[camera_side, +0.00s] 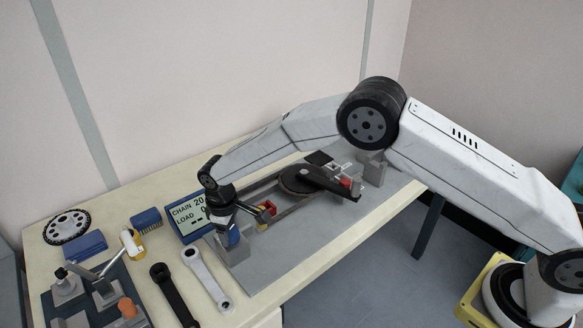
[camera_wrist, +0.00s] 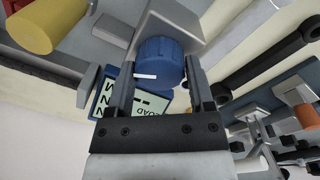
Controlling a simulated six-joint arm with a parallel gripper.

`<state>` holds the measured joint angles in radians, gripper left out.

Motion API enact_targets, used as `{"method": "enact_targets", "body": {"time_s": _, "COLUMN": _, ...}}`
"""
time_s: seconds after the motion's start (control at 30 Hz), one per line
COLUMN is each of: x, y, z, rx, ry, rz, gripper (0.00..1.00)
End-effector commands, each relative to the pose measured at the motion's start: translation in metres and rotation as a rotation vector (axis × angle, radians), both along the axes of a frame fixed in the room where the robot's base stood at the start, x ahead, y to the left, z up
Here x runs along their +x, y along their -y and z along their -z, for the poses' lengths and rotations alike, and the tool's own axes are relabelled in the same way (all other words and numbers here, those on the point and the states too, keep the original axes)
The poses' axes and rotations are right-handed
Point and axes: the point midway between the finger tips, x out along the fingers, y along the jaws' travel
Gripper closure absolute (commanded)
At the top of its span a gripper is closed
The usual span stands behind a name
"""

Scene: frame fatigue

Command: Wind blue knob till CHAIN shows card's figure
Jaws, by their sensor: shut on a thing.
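The blue knob (camera_side: 233,238) sits on a grey block at the front left of the grey test plate. In the wrist view the knob (camera_wrist: 160,58) has a white mark and sits between my fingers. My gripper (camera_side: 231,228) is shut on the knob from above; its two fingers also show in the wrist view (camera_wrist: 160,75). The display (camera_side: 187,216) beside it has a CHAIN line that seems to begin with 20, its end hidden by my gripper, and a LOAD line, partly covered. I cannot make out a card with a figure.
A rig with a black crank (camera_side: 318,180) and a red block (camera_side: 346,183) stands behind my gripper. A black crank arm (camera_side: 168,292) and a silver one (camera_side: 206,278) lie in front.

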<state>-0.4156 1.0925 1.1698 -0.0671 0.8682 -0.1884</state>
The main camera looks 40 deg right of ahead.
Motion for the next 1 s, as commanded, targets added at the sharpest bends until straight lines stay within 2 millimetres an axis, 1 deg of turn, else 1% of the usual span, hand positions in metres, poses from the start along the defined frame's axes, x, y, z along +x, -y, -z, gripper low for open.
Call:
{"method": "enact_targets", "body": {"time_s": 0.4, "x": 0.0003, "y": -0.0004, "z": -0.0001, "rx": -0.001, "ry": 0.0, "rz": 0.392, "gripper": 0.91}}
{"method": "enact_targets", "body": {"time_s": 0.6, "x": 0.0007, "y": -0.0006, "z": -0.0004, "rx": 0.0, "ry": 0.0, "rz": 0.551, "gripper": 0.91}}
{"method": "enact_targets", "body": {"time_s": 0.8, "x": 0.0006, "y": -0.0005, "z": -0.0004, "rx": 0.0, "ry": 0.0, "rz": 0.657, "gripper": 0.91}}
{"method": "enact_targets", "body": {"time_s": 1.0, "x": 0.0006, "y": -0.0006, "z": -0.0004, "rx": -0.001, "ry": -0.001, "rz": 0.706, "gripper": 0.91}}
